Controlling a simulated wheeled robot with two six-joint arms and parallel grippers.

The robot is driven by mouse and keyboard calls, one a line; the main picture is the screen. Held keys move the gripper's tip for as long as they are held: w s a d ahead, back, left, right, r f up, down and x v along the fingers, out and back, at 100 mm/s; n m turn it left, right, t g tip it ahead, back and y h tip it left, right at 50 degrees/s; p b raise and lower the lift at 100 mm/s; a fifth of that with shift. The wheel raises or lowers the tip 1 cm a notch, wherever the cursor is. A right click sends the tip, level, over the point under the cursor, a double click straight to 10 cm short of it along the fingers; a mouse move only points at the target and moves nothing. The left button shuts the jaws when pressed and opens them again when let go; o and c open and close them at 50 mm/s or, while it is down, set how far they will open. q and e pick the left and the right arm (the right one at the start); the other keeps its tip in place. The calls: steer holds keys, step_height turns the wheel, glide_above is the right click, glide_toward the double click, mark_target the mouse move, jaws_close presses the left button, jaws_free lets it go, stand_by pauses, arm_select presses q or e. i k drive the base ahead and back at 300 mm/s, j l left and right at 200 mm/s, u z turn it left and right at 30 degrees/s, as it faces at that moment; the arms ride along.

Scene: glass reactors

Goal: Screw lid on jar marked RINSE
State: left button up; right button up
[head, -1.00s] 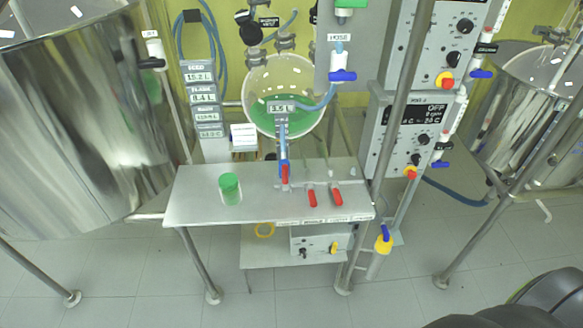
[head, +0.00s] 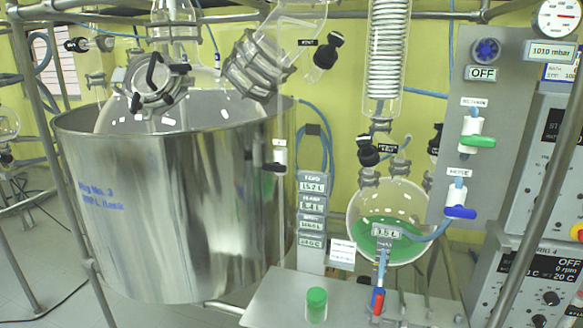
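A small clear glass jar (head: 316,315) stands upright on the steel shelf (head: 268,296) at the bottom of the head view. A green lid (head: 317,296) sits on top of the jar; I cannot tell whether it is screwed tight. No RINSE mark is legible on the jar at this size. Neither of my grippers is in view.
A large steel tank (head: 180,210) fills the left. A round flask (head: 365,215) with green liquid hangs behind the shelf, with a red-handled valve (head: 378,301) below it. Control panels (head: 530,270) and a slanting steel post (head: 545,170) stand at right.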

mark_target(315, 315)
steer(key=l+u, duration=0.15)
steer(key=u, duration=0.4)
steer(key=l+u, duration=0.15)
steer(key=l, duration=0.25)
steer(key=k+l+u, duration=0.1)
steer(key=l, duration=0.35)
steer(key=l+u, duration=0.15)
steer(key=l, duration=0.25)
steer(key=k+l+u, duration=0.1)
steer(key=l, duration=0.3)
steer(key=k+l+u, duration=0.15)
steer(key=l, duration=0.25)
